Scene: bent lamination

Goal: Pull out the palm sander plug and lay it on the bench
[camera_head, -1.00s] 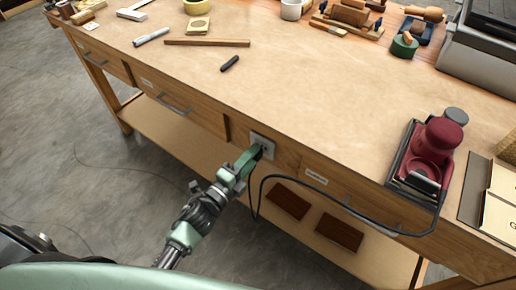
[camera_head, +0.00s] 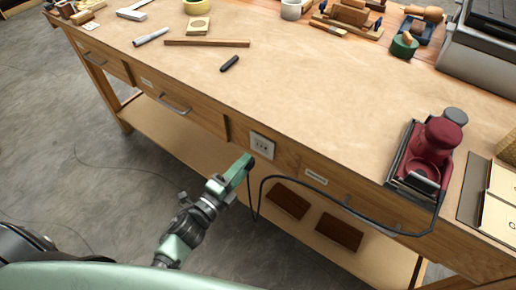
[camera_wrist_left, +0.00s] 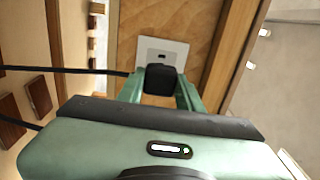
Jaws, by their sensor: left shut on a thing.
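The black palm sander plug (camera_wrist_left: 160,79) is between the fingers of my left gripper (camera_wrist_left: 161,92), which is shut on it. In the head view my left gripper (camera_head: 244,163) is in front of the bench's front, a little below and left of the outlet plate (camera_head: 262,145). The outlet's face is bare and the plug is apart from it. The outlet also shows in the wrist view (camera_wrist_left: 161,58). The black cord (camera_head: 330,192) runs from the plug, hanging in a loop, to the red palm sander (camera_head: 431,151) on the bench top at right. My right gripper is not in view.
The bench top (camera_head: 310,105) has a wide clear area above the outlet. A black marker (camera_head: 229,63) and a wooden strip (camera_head: 207,42) lie to its left. A book (camera_head: 497,205) lies right of the sander. Dark wood blocks (camera_head: 339,231) lie on the lower shelf.

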